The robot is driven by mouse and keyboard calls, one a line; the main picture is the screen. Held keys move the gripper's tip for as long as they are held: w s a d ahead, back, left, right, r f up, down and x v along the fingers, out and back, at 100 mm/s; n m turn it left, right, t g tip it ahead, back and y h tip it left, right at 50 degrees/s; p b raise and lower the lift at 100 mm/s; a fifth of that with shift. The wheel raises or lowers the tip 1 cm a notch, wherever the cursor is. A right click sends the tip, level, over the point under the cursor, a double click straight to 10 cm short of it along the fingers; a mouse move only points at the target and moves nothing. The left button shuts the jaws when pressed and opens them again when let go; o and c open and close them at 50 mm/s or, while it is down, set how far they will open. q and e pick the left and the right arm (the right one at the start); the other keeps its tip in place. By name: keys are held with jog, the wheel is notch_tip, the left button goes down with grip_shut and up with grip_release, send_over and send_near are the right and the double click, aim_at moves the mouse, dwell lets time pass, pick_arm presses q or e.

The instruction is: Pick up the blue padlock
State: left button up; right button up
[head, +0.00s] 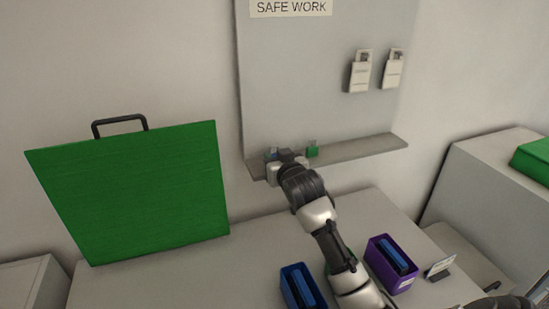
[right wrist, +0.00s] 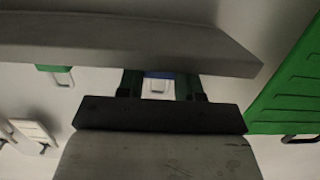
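The blue padlock (head: 272,154) is at the ledge under the grey board, mostly hidden by my right gripper (head: 280,163). In the right wrist view, a strip of the padlock's blue body (right wrist: 159,75) and its pale shackle show between the two fingers of my right gripper (right wrist: 158,88). The blue spans about the whole gap between the fingers. I cannot tell whether the fingers press on it. My left gripper is not in view.
A green padlock (head: 313,150) stands on the ledge (head: 365,147) just right of the gripper. Two pale tags (head: 360,72) hang above. Below are a green case (head: 135,195), a blue bin (head: 287,280) and a purple bin (head: 376,246) on the table (head: 200,285).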

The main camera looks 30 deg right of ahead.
jog(key=c, duration=0.4)
jog(key=shift+r, duration=0.6)
notch_tip(320, 180, up, 3)
jog(key=shift+f+b, duration=0.15)
jog(key=shift+b, duration=0.45)
jog(key=s+d+r, duration=0.1)
jog(key=s+r, duration=0.1)
jog(key=s, duration=0.1)
jog(key=s+d+r+b, duration=0.1)
jog(key=s+d+r, duration=0.1)
jog(key=s, duration=0.2)
jog(key=s+d+r+b, duration=0.1)
jog(key=s+r, duration=0.2)
jog(key=s, duration=0.1)
jog(key=shift+d, duration=0.2)
